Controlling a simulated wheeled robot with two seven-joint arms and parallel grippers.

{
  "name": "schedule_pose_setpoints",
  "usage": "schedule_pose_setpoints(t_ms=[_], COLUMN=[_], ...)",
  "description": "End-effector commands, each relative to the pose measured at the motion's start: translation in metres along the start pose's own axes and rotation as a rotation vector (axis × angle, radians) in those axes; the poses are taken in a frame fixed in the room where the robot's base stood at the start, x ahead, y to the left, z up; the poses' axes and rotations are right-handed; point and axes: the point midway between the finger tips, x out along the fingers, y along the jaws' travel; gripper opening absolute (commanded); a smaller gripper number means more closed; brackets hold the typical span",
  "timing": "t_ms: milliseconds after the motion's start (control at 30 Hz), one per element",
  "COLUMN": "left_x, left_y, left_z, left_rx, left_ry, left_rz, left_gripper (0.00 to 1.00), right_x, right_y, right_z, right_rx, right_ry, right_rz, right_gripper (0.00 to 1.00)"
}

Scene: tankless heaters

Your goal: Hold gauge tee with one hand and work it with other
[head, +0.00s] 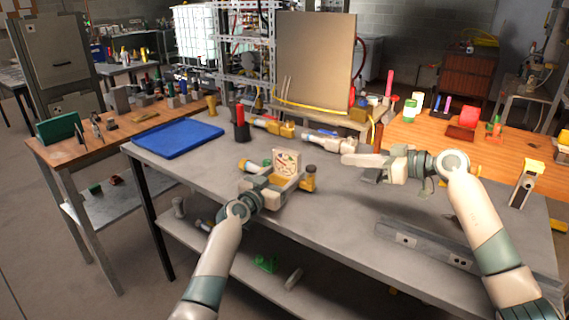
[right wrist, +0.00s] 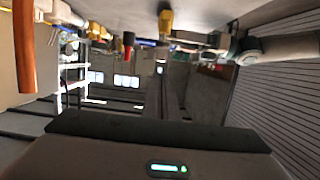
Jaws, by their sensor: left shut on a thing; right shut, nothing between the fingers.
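The gauge tee (head: 288,165) has a pale dial face with coloured marks, and brass-yellow fittings show beside and below it. It is over the middle of the grey workbench, and whether it touches the top is unclear. My left gripper (head: 277,189) is shut on the gauge tee from the front, hiding part of its body. My right gripper (head: 347,160) is shut and empty, to the right of the gauge tee and apart from it. The right wrist view does not clearly show the gauge tee.
The grey workbench (head: 340,220) has bare room at the front. A blue tray (head: 178,138) lies at left. A dark cup with a red handle (head: 240,125) and yellow-ended tools (head: 275,128) stand behind. A grey metal channel (head: 425,245) lies at front right. A tan panel (head: 315,60) rises behind.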

Motion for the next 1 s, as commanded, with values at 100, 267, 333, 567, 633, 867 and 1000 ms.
schedule_pose_setpoints(t_ms=[100, 267, 333, 567, 633, 867, 1000], left_x=[0.000, 0.000, 0.000, 0.000, 0.000, 0.000, 0.000], left_y=[0.001, 0.001, 0.001, 0.001, 0.001, 0.001, 0.001], left_z=[0.000, 0.000, 0.000, 0.000, 0.000, 0.000, 0.000], left_rx=[0.000, 0.000, 0.000, 0.000, 0.000, 0.000, 0.000], left_ry=[0.000, -0.001, 0.000, -0.001, -0.001, -0.001, -0.001], left_rz=[0.001, 0.001, 0.001, 0.001, 0.001, 0.001, 0.001], left_gripper=[0.20, 0.20, 0.20, 0.20, 0.20, 0.20, 0.20], right_x=[-0.003, -0.005, -0.005, -0.003, -0.001, 0.021, 0.043], right_y=[0.001, 0.000, 0.000, 0.001, 0.001, 0.000, 0.000], right_z=[-0.014, -0.021, -0.020, -0.020, -0.020, -0.021, -0.021], right_rx=[-0.003, 0.001, 0.001, 0.001, 0.001, 0.002, 0.003], right_ry=[0.000, -0.004, -0.004, -0.004, -0.003, -0.003, -0.003], right_rz=[0.001, 0.000, 0.000, 0.000, 0.000, -0.001, -0.002], right_gripper=[0.00, 0.00, 0.00, 0.00, 0.00, 0.00, 0.00])
